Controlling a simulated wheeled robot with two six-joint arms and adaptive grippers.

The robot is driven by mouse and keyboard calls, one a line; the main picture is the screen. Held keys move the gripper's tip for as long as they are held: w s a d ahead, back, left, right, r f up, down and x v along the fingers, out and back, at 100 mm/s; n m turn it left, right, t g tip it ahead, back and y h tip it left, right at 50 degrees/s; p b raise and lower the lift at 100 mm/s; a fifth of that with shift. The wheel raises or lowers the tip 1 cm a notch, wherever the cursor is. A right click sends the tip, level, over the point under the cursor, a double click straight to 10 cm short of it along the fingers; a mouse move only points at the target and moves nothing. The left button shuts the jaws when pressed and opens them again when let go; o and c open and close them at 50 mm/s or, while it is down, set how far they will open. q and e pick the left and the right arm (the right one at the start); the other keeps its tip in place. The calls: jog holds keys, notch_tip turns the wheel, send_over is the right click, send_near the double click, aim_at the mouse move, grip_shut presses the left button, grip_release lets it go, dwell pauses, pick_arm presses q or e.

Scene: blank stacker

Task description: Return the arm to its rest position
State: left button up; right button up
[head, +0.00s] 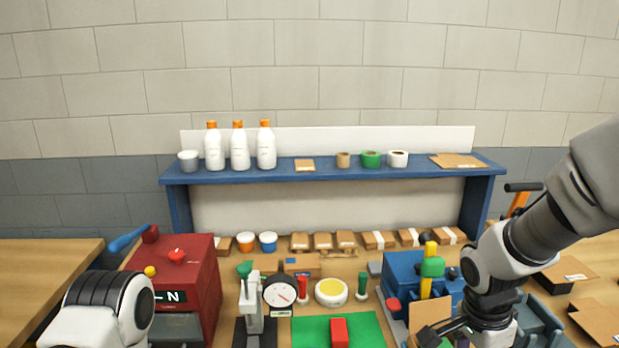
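My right arm (540,230) reaches in from the right edge and bends down over the right part of the bench. My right gripper (450,330) is at its lower end, dark and partly cut off by the bottom edge. It is close to a brown cardboard piece (428,313) and in front of a blue machine (405,270) with a yellow post and green knob. I cannot tell whether its fingers are open or touch anything. A white and black part of my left arm (105,310) shows at the lower left. My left gripper is outside the picture.
A red machine (205,270) with a blue lever stands at the left. A dial gauge (280,293), a round yellow-topped dish (331,291) and a green mat (368,328) with a red block (340,332) occupy the middle. A blue shelf (230,175) with bottles and tape rolls spans the back.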

jog(key=s+a+f+n+g+y, duration=0.15)
jog(key=s+f+n, duration=0.35)
jog(key=s+f, duration=0.9)
jog(key=s+f+n+g+y, duration=0.15)
jog(key=s+f+n, duration=0.25)
jog(key=s+f, duration=1.05)
jog(key=w+f+n+t+h, duration=0.1)
jog(key=w+f+n+t, duration=0.1)
jog(key=w+n, duration=0.4)
jog(key=w+f, duration=0.1)
jog(key=w, duration=0.2)
jog(key=shift+f+t, duration=0.2)
jog(key=shift+t, duration=0.2)
jog(key=shift+w, duration=0.1)
